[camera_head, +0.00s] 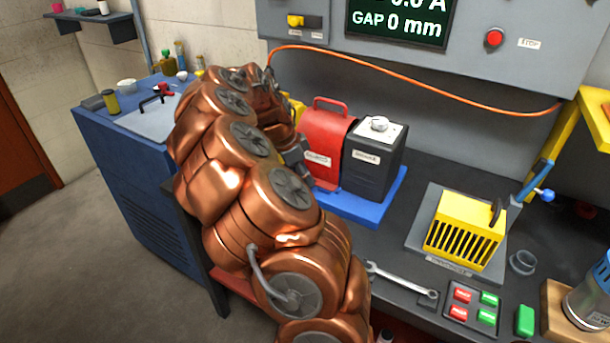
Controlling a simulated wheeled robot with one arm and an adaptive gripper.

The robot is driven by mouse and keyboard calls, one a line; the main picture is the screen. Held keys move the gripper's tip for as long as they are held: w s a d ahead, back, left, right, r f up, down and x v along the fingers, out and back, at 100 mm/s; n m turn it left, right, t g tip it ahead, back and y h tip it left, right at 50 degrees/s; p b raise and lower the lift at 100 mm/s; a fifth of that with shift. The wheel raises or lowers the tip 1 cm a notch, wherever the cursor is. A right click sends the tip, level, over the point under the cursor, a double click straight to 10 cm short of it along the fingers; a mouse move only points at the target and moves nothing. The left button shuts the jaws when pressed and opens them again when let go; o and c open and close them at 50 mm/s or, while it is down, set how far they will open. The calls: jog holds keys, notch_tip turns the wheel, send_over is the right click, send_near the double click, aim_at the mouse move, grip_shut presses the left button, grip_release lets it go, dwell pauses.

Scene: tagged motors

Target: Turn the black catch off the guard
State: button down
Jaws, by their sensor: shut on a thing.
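The red guard (326,135), a hood with a loop handle on top and a white label, stands on a blue base plate (372,206) on the bench. My copper arm covers its left side. My gripper (296,152) is at that left side, mostly hidden by my own arm; only a dark part of it shows against the red. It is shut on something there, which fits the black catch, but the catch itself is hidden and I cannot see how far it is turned.
A black box (374,163) with a white top and knob stands right of the guard. An orange cable (420,76) arches behind. A yellow slotted housing (465,236), a wrench (401,282) and a button pad (473,305) lie further right. A blue cabinet (140,190) stands left.

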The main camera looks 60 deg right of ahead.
jog(key=shift+n, duration=0.3)
jog(key=n, duration=0.1)
jog(key=b, duration=0.1)
jog(key=n+t+b, duration=0.1)
jog(key=shift+s+a+f+n+h, duration=0.1)
jog(key=shift+a+f+n+h, duration=0.1)
jog(key=shift+f+n+h, duration=0.1)
jog(key=n, duration=0.2)
jog(key=n+t+b, duration=0.1)
jog(key=n, duration=0.1)
jog(key=n+t+b, duration=0.1)
jog(key=n, duration=0.1)
jog(key=shift+s+r, duration=0.1)
jog(key=shift+s, duration=0.15)
jog(key=n+t+b, duration=0.1)
jog(key=n, duration=0.2)
jog(key=n+t+b, duration=0.1)
jog(key=n, duration=0.2)
jog(key=shift+s+d+t+b, duration=0.1)
jog(key=shift+s+t+b, duration=0.05)
jog(key=shift+t+b, duration=0.15)
jog(key=shift+d+r+n+t+y+b, duration=0.15)
jog(key=shift+n+t+y+b, duration=0.3)
jog(key=shift+n, duration=0.85)
jog(key=shift+s, duration=0.1)
jog(key=c, duration=0.8)
grip_release()
jog(key=shift+o, duration=0.2)
jog(key=shift+r, duration=0.1)
